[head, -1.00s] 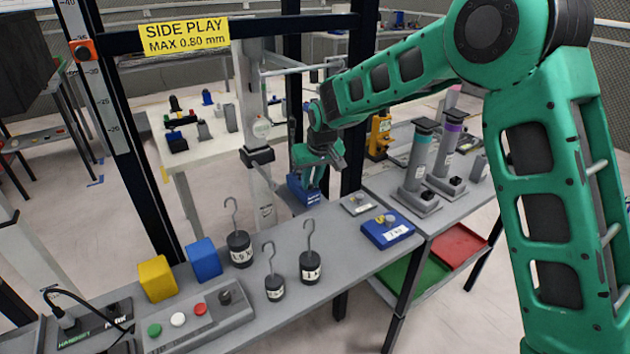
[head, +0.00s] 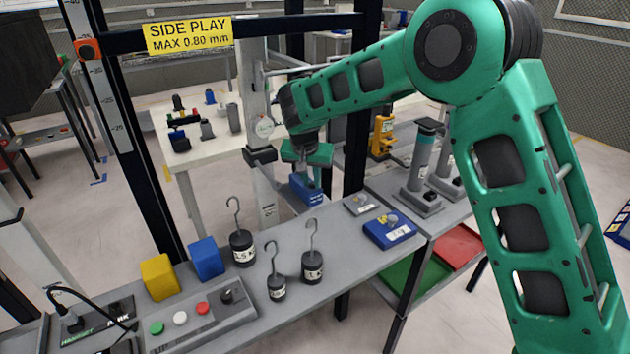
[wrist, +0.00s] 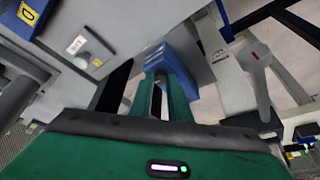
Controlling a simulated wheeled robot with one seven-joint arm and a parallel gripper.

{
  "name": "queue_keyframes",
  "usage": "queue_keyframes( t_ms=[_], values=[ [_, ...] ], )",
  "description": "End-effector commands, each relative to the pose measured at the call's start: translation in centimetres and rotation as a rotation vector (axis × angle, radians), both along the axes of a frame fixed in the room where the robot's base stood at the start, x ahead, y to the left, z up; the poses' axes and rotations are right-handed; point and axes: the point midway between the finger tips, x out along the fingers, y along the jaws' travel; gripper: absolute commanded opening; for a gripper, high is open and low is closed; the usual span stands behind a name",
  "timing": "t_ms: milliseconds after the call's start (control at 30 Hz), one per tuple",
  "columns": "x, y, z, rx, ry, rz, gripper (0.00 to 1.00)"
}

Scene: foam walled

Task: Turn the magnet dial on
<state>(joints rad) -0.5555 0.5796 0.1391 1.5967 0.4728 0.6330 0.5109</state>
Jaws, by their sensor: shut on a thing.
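A blue magnet base (head: 306,190) with a label stands on a grey surface by the upright column at the far end of the bench. It also shows in the wrist view (wrist: 182,62), just beyond my fingertips. My gripper (head: 307,178) points down at the top of this base. In the wrist view its two green fingers (wrist: 166,95) are close together on a small part at the base. That part, the magnet dial, is mostly hidden between the fingers. I cannot read its setting.
Three hooked weights (head: 312,266), a blue block (head: 206,259) and a yellow block (head: 159,277) stand on the near bench. A button box (head: 205,318) is in front. A blue box with a knob (head: 390,233) lies to the right. A dark post (head: 357,140) rises beside my gripper.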

Motion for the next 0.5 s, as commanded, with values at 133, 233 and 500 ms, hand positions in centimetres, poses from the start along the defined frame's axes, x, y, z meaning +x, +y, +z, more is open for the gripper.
queue_keyframes(
  t_ms=[133,233,500],
  values=[
    [0.28,-0.68,-0.04,-0.007,-0.002,-0.022,0.0],
    [0.29,-0.71,-0.04,-0.007,-0.002,-0.022,0.0],
    [0.29,-0.73,-0.06,-0.007,-0.002,-0.022,0.31]
  ],
)
